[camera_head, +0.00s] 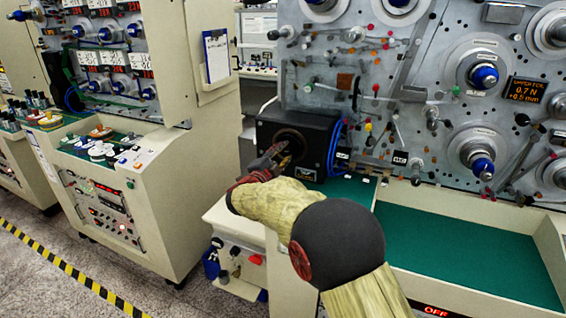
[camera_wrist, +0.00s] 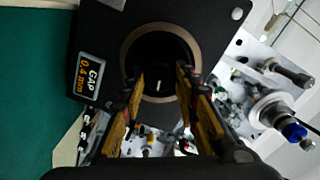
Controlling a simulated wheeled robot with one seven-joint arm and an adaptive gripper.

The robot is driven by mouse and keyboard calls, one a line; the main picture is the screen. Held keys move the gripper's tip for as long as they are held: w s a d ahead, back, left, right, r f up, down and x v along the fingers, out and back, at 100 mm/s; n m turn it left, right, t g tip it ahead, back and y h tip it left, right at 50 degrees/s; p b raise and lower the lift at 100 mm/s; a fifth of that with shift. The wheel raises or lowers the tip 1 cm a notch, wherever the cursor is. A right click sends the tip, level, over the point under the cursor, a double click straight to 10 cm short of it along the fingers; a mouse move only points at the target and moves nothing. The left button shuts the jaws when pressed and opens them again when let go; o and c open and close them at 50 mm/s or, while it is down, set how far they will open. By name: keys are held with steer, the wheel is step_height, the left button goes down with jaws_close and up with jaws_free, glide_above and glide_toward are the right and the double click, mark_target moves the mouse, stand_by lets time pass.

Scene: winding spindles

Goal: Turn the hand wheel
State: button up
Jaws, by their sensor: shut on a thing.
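The hand wheel (camera_wrist: 160,48) is a dark round knob inside a bronze ring, on the face of a black box (camera_head: 318,135). In the wrist view a short white mark shows on the wheel between my fingers. My gripper (camera_wrist: 162,76) has its two yellowish fingers on either side of the wheel, closed onto it. A label on the box (camera_wrist: 92,78) reads "GAP 0.4 mm".
The box stands on a green bench top (camera_head: 465,245) below a grey panel (camera_head: 440,60) crowded with spindles, rollers and blue-capped hubs. Blue cables (camera_head: 334,150) run beside the box. Another cream machine (camera_head: 150,180) stands to the left, with a striped floor line (camera_head: 60,265) before it.

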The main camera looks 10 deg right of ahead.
steer(key=m+b, duration=0.4)
steer(key=m, duration=0.1)
steer(key=shift+f+b, duration=0.25)
steer(key=shift+b, duration=0.15)
steer(key=shift+m, duration=0.4)
steer(key=o, duration=1.2)
steer(key=shift+r, duration=0.15)
steer(key=shift+c, duration=0.2)
steer(key=v, duration=1.2)
